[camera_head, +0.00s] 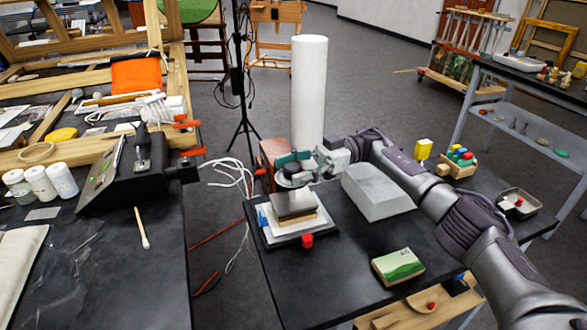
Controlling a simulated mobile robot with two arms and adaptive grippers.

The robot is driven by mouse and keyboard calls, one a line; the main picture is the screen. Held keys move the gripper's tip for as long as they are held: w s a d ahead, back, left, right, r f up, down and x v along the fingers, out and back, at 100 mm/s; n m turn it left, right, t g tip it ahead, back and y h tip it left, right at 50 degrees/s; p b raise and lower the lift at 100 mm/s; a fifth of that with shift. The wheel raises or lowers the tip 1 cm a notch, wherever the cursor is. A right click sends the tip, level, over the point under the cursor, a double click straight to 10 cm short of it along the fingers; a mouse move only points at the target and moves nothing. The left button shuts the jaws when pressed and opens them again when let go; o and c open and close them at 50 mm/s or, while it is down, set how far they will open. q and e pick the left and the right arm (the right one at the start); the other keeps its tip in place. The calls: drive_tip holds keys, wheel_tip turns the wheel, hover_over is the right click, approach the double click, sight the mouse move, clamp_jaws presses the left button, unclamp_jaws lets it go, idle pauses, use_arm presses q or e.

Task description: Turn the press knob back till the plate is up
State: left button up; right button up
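A small press stands on the dark table at the right, near its left edge. Its pale base (283,233) carries a stack with a brown-grey plate (293,206) on top. My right gripper (292,172) reaches in from the right and is over the press, at its top. A dark round part, possibly the knob, shows just under the fingers, mostly hidden by them. I cannot tell whether the fingers are closed on it, or whether the plate is clear of the stack below. My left gripper is not in view.
A tall white cylinder (309,90) rises just behind the press. A red item (307,241) is at the base's front. A grey block (377,191), a green-and-white box (398,265) and a small wooden crate (458,167) lie on the table. The front middle is clear.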

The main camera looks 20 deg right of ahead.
sight(294, 166)
wheel_tip(294, 166, up, 10)
idle(0.7)
